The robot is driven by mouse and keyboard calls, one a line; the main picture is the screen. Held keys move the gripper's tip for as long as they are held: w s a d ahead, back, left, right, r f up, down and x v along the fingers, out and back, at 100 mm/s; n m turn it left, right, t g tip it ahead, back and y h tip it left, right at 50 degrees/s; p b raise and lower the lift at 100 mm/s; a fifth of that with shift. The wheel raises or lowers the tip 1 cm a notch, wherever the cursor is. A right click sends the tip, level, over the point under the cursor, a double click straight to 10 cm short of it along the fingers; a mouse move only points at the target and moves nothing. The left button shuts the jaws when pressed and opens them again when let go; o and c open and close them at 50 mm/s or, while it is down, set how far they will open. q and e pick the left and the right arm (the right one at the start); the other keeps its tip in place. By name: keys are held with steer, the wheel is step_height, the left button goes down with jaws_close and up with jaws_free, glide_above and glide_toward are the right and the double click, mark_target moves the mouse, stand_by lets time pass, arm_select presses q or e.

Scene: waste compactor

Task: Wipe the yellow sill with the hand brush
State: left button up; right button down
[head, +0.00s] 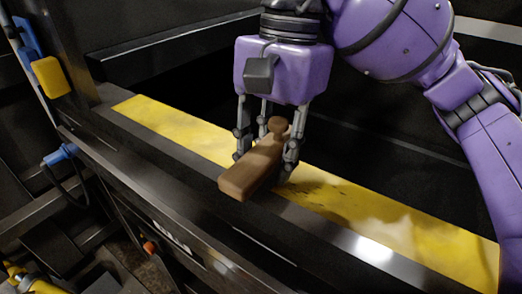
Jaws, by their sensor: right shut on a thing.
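The yellow sill (340,200) runs from the upper left to the lower right in the head view. Dark smudges show on it to the right of my gripper. My right gripper (266,155) points down over the middle of the sill, with its fingers around the brown wooden hand brush (250,172). The brush lies at a slant, its near end reaching over the sill's front edge. Its underside is hidden, so I cannot tell whether it touches the sill. My left gripper is not in view.
A dark metal ledge (190,165) borders the sill in front. Behind the sill is a dark opening (390,150). At the left are a yellow block (50,77) on a post and a blue fitting (60,154) with a cable. An orange knob (149,247) sits lower on the front.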

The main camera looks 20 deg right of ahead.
steer(key=shift+s+d, duration=1)
steer(key=shift+s, duration=0.1)
